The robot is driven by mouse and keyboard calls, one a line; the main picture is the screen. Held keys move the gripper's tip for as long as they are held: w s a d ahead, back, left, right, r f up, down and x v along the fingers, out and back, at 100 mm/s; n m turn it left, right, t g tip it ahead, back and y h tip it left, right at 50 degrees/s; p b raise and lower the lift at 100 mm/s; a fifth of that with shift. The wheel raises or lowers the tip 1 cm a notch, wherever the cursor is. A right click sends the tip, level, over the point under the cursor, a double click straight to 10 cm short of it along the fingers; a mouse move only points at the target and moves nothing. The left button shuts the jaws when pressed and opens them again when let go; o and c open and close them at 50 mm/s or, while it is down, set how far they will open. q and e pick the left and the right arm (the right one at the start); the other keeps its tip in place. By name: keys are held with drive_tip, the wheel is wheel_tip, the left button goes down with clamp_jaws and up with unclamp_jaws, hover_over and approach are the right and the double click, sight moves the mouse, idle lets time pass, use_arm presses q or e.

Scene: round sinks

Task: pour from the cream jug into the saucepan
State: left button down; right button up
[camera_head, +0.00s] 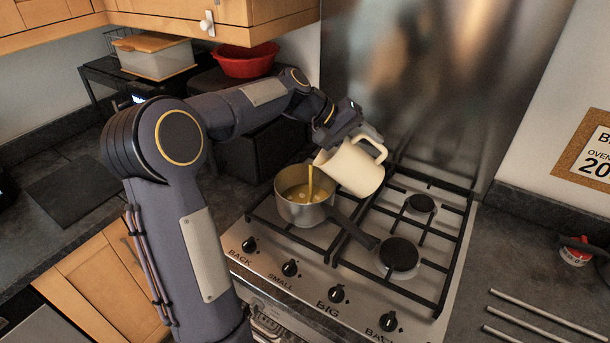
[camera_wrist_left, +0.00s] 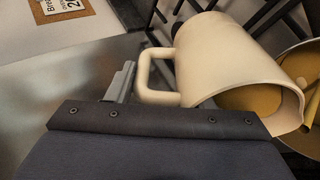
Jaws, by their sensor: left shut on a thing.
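The cream jug (camera_head: 354,168) is tilted over the saucepan, its spout to the left. A stream of yellow-brown liquid runs from the spout down into the saucepan (camera_head: 300,212), where liquid shows inside. The saucepan stands on the left side of the hob, its dark handle pointing to the lower right. My left gripper (camera_head: 345,125) is shut on the jug, above and behind it; its fingertips are mostly hidden. In the left wrist view the jug (camera_wrist_left: 222,60) shows its handle at left and liquid at its mouth, with part of the saucepan (camera_wrist_left: 297,65) beside it. My right gripper is out of view.
The gas hob (camera_head: 420,250) has black grates around the saucepan and knobs along the front. A steel splashback (camera_head: 420,80) stands behind. A red bowl (camera_head: 246,62) and a lidded box (camera_head: 152,58) are at the back left. Metal bars (camera_head: 540,320) lie at the right.

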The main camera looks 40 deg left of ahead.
use_arm(q)
drive_tip(key=shift+s+a+r+t+h, duration=0.1)
drive_tip(key=shift+s+a+t+h, duration=0.1)
drive_tip(key=shift+a+t+h, duration=0.4)
idle(3.3)
drive_tip(key=shift+w+d+r+g+y, duration=0.15)
drive_tip(key=shift+d+g+y, duration=0.15)
drive_tip(key=shift+d, duration=0.15)
drive_tip(key=shift+w+d+r+g+y, duration=0.1)
drive_tip(key=shift+w+d+g+y, duration=0.05)
drive_tip(key=shift+d+g+y, duration=0.2)
drive_tip(key=shift+w+d+f+g+y, duration=0.15)
drive_tip(key=shift+d+g+y, duration=0.15)
drive_tip(key=shift+y, duration=0.15)
drive_tip(key=shift+f+y, duration=0.1)
drive_tip(key=shift+y, duration=0.2)
drive_tip(key=shift+w+d+f+g+y, duration=0.15)
drive_tip(key=shift+w+d+g+y, duration=0.15)
drive_tip(key=shift+d+g+y, duration=0.15)
drive_tip(key=w+d+f+g+y, duration=0.3)
drive_tip(key=d+y, duration=0.2)
drive_tip(key=y, duration=0.1)
drive_tip(key=shift+f+m+g, duration=0.15)
drive_tip(key=shift+m+g, duration=0.15)
drive_tip(key=shift+m, duration=0.1)
